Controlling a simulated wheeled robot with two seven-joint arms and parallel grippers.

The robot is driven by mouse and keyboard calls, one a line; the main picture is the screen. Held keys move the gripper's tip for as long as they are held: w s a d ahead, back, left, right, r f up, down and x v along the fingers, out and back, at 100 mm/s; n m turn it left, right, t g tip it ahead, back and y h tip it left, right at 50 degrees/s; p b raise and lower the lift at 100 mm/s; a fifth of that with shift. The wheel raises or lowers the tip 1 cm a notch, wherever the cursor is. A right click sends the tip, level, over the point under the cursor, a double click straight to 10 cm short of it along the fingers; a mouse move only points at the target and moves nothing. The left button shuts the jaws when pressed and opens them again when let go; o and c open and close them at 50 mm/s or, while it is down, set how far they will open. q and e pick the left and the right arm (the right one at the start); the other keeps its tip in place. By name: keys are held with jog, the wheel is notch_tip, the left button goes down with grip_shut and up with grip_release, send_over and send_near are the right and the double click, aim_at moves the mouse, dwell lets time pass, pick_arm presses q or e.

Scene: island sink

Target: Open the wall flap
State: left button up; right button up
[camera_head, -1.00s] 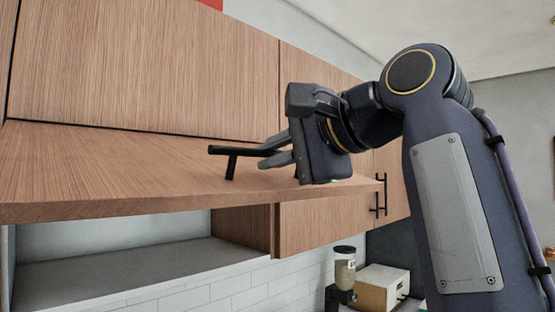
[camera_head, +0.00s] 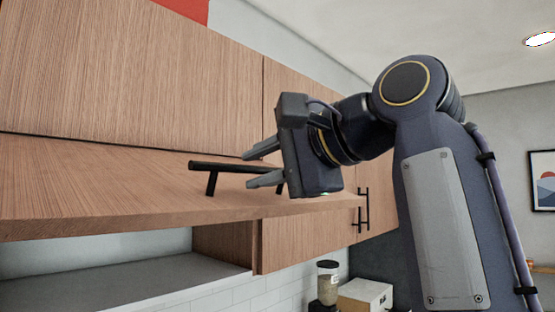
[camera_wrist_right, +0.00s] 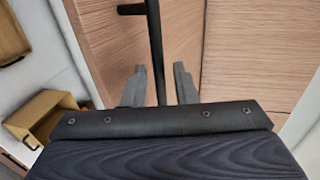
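The wall flap (camera_head: 90,190) is a wooden panel swung outward and up from its top edge, with the cabinet opening showing below it. Its black bar handle (camera_head: 212,167) stands on the upward-facing side. My right gripper (camera_head: 246,170) is at the right part of this handle, its fingers spread on either side. In the right wrist view, the handle (camera_wrist_right: 154,40) runs between the open fingers (camera_wrist_right: 159,67), with a gap on both sides. My left gripper is out of view.
Closed wooden cabinet fronts (camera_head: 130,70) rise above the flap. Another cabinet door with a dark vertical handle (camera_head: 362,210) is to the right, behind my right arm. A jar (camera_head: 327,284) and a pale box (camera_head: 366,295) stand below. A framed picture (camera_head: 541,181) hangs at far right.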

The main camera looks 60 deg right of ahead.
jog(key=v, duration=0.4)
jog(key=shift+s+r, duration=0.15)
jog(key=shift+s, duration=0.15)
jog(key=shift+v, duration=0.75)
